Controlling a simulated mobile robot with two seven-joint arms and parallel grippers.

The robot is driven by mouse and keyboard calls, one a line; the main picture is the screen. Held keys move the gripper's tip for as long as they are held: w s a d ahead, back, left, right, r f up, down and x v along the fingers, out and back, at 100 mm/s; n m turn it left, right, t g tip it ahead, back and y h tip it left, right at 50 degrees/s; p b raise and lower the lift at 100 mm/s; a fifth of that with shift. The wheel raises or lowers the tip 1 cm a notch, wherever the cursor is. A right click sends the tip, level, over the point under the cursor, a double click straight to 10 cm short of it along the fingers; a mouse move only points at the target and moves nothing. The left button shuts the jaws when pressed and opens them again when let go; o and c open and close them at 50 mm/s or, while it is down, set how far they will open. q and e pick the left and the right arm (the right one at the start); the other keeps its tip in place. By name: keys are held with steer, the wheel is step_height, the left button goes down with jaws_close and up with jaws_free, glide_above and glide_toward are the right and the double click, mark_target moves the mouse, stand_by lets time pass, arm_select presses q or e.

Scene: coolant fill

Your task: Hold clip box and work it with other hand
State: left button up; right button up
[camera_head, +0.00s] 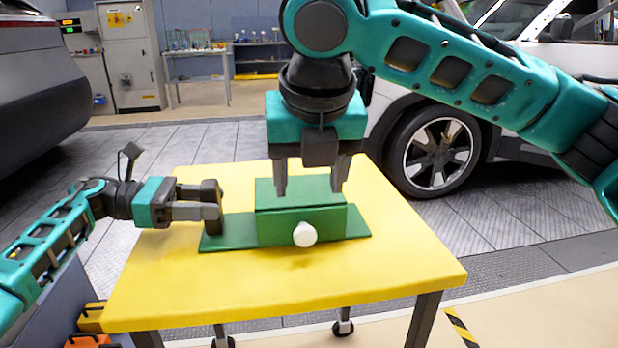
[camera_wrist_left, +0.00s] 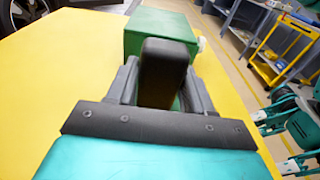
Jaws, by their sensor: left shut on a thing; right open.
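The clip box (camera_head: 301,222) is a green block on a flat green base, with a round white knob (camera_head: 304,234) on its front face. It sits on the yellow table (camera_head: 400,270). The box also shows in the left wrist view (camera_wrist_left: 160,24), partly hidden behind the gripper (camera_wrist_left: 163,90). My right gripper (camera_head: 311,184) points down over the top of the box, its two fingers apart and nothing visible between them. Whether its fingertips touch the box is unclear.
The yellow table is clear around the box, with free room at the right and front. A car with a dark wheel (camera_head: 436,150) stands behind the table at the right. A grey cabinet (camera_head: 130,55) and workbenches are far back.

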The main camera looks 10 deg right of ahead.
arm_select(q)
steer(key=o, duration=1)
steer(key=shift+a, duration=0.1)
